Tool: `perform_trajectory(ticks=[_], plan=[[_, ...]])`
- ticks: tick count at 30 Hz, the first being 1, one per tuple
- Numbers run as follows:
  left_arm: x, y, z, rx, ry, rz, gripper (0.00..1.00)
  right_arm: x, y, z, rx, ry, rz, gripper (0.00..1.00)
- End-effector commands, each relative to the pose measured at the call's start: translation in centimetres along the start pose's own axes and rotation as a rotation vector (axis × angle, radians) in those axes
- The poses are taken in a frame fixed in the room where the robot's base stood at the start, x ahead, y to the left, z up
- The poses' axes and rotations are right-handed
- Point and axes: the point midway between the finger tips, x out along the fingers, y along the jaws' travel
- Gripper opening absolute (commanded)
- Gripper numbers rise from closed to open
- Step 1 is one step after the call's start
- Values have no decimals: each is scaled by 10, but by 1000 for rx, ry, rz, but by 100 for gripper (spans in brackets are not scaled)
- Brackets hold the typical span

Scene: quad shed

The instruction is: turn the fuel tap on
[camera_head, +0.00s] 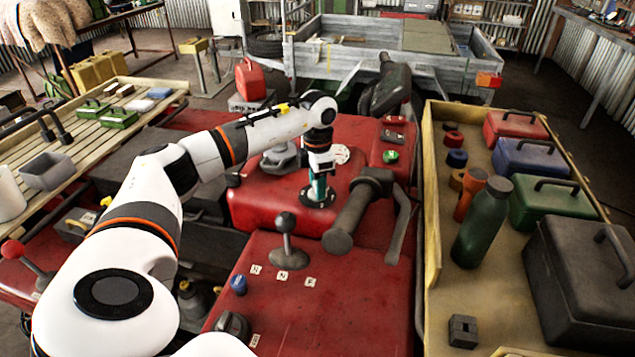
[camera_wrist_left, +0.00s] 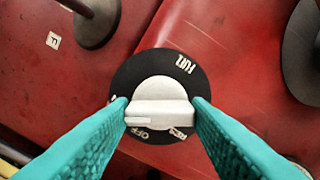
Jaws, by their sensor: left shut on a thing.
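The fuel tap has a white knob (camera_wrist_left: 158,92) on a round black plate (camera_wrist_left: 128,78) set on red bodywork, seen in the left wrist view. The plate has white lettering; OFF reads at its lower left, RES at its lower right and a word I cannot read surely at its upper right. My left gripper (camera_head: 318,188) has teal fingers, one at each end of the bar, shut on the knob. In the head view the arm and fingers largely hide the knob. My right gripper is not in view.
A gear lever (camera_head: 285,225) stands in front of the tap, and a black handlebar grip (camera_head: 350,215) lies just right of it. A green button (camera_head: 391,157) is beyond. A wooden tray (camera_head: 432,200) with toolboxes and a green bottle (camera_head: 482,225) stands at the right.

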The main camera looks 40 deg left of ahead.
Motion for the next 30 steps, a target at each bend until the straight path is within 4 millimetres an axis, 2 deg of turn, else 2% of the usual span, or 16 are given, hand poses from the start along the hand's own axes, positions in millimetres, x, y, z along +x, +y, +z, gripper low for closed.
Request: perform_trajectory(ticks=[18, 19, 23, 30], plan=[[-2, -1, -1, 46, 4, -2, 21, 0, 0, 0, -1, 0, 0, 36], [-2, -1, -1, 46, 4, -2, 45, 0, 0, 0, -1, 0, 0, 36], [-1, -1, 0, 46, 3, -2, 65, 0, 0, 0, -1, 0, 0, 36], [-1, 0, 0, 45, 2, -1, 65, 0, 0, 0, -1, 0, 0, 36]])
